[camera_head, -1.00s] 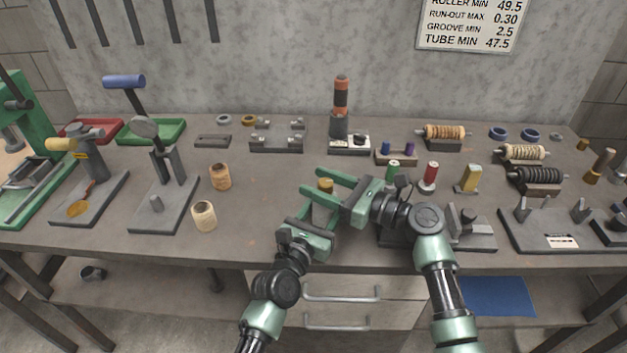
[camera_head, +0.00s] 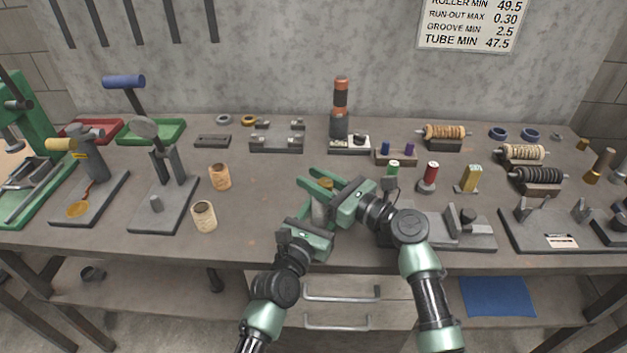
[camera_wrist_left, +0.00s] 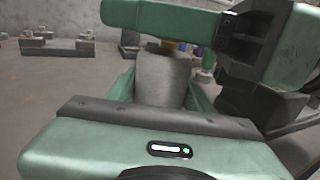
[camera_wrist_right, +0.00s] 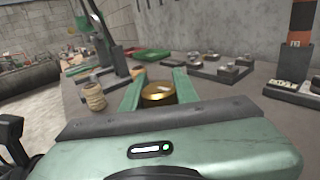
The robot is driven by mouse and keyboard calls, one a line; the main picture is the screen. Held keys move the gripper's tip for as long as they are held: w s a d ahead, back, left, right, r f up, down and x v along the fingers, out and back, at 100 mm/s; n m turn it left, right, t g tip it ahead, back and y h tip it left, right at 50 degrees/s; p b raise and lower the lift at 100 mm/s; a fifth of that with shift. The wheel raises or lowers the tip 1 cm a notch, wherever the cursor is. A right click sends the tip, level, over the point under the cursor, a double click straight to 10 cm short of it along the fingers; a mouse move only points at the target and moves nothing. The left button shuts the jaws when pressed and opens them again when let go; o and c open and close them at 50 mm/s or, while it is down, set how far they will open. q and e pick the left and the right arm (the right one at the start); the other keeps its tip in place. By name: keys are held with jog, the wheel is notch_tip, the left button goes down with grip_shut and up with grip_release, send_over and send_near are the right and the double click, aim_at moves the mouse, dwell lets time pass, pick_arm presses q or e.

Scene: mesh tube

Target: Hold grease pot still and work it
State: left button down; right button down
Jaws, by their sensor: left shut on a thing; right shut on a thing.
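The grease pot is a grey cylinder (camera_head: 320,213) with a brass-coloured top (camera_head: 325,183). It stands upright near the front middle of the bench. My left gripper (camera_head: 319,215) is shut on the grey body, which fills the space between its fingers in the left wrist view (camera_wrist_left: 163,80). My right gripper (camera_head: 322,182) is above the left one and shut on the brass top, seen between its fingers in the right wrist view (camera_wrist_right: 158,93). The right gripper hides part of the pot in the head view. The pot's base is hidden.
Two pale spools (camera_head: 204,216) (camera_head: 219,177) stand left of my grippers. A grey fixture (camera_head: 460,228) is close to my right arm. The bench between the spools and my grippers is clear.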

jog(key=shift+w+d+m+t+h, duration=0.15)
jog(key=shift+m+t+h, duration=0.6)
jog(key=shift+t+h, duration=0.1)
jog(key=shift+w+d+m+t+h, duration=0.1)
jog(key=shift+m+t+h, duration=0.65)
jog(key=shift+t+h, duration=0.1)
jog(key=c, duration=1.1)
grip_release()
jog(key=shift+o, duration=0.2)
jog(key=v, duration=1.2)
jog(key=shift+d, duration=0.1)
